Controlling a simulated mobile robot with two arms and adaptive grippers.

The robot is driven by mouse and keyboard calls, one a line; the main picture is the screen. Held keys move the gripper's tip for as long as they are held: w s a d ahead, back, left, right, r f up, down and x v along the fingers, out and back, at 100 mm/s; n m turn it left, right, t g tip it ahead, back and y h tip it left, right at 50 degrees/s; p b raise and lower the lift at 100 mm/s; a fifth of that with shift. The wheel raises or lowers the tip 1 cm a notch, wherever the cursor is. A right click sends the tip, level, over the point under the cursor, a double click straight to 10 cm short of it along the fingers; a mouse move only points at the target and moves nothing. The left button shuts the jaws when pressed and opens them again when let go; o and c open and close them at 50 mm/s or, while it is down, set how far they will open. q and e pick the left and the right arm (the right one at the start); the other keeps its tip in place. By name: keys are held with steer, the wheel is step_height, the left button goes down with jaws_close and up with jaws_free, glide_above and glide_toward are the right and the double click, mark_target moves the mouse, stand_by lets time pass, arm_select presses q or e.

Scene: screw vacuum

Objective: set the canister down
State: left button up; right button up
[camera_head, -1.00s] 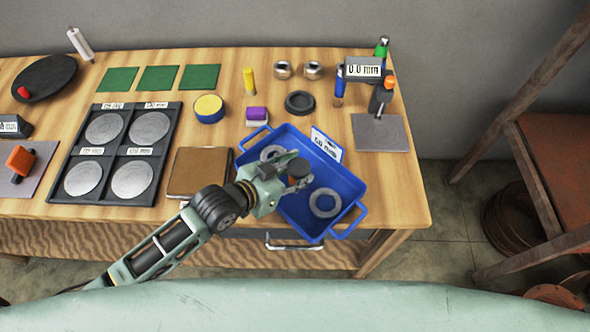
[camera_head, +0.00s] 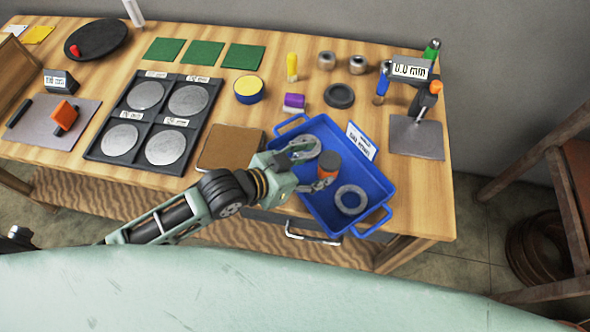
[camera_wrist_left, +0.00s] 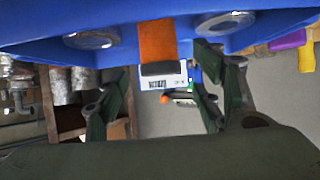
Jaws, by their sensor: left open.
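The canister (camera_head: 327,172), orange with a dark top, is at the blue tray (camera_head: 377,190) between its two metal rings. In the left wrist view the canister (camera_wrist_left: 157,40) appears upside down against the tray (camera_wrist_left: 200,22). My left gripper (camera_head: 318,167) is open. Its fingers lie to either side of the canister, with visible gaps in the left wrist view (camera_wrist_left: 163,75). The canister's base contact is not clearly visible. One metal ring (camera_head: 351,199) lies at the tray's near right; the other (camera_head: 303,148) is partly covered by the gripper. My right gripper is not in view.
A white label card (camera_head: 361,141) stands at the tray's back right. A brown pad (camera_head: 230,148) and a dark rack of metal discs (camera_head: 143,128) lie left of the tray. A black ring (camera_head: 339,95) and a purple-topped block (camera_head: 294,102) lie behind it.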

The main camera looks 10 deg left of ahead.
arm_select(q)
steer(key=v, duration=0.7)
steer(key=shift+s, duration=0.2)
steer(key=shift+a+r, duration=0.1)
steer(key=shift+a, duration=0.05)
